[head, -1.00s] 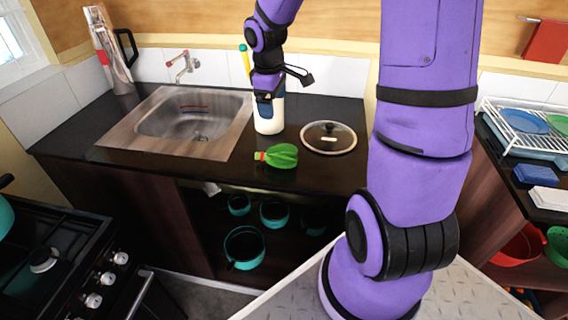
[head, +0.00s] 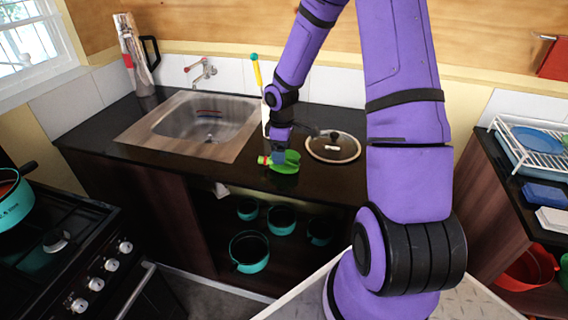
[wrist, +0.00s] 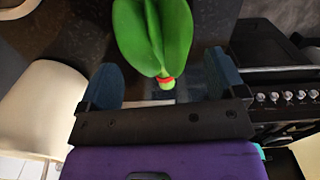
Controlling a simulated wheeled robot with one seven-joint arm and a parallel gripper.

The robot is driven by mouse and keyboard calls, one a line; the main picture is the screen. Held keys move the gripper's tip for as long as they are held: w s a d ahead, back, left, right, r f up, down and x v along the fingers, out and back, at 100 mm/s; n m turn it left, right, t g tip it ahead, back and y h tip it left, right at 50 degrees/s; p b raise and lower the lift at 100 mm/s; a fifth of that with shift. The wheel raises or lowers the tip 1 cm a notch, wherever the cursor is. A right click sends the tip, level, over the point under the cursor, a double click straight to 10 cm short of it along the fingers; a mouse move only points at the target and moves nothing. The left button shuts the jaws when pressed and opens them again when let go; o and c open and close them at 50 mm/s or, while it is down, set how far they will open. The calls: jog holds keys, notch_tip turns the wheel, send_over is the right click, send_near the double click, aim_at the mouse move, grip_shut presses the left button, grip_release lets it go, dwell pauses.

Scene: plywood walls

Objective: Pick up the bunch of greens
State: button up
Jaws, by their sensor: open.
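The bunch of greens (head: 286,163) lies on the black counter, right of the sink, with its red-banded stem end pointing left. In the wrist view the greens (wrist: 152,35) show broad green leaves and a red band (wrist: 165,79) near the stem. My gripper (head: 279,157) is down at the greens, close above or around them; the exact gap is hard to tell. In the wrist view my gripper (wrist: 162,85) is open, its two blue fingers apart, with the stem end between them and not visibly clamped.
A lid (head: 333,147) lies just right of the greens. A white bottle (wrist: 40,110) stands close to my gripper. The sink (head: 203,120) is to the left. Teal pots (head: 249,252) sit on the shelf below the counter.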

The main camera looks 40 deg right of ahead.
jog(key=shift+s+d+f, duration=0.1)
jog(key=shift+d+f, duration=0.05)
jog(key=shift+f, duration=1.2)
jog(key=shift+s+d+f, duration=0.1)
jog(key=shift+f, duration=1.2)
jog(key=c, duration=1.1)
jog(key=shift+o, duration=0.2)
jog(key=shift+r, duration=0.2)
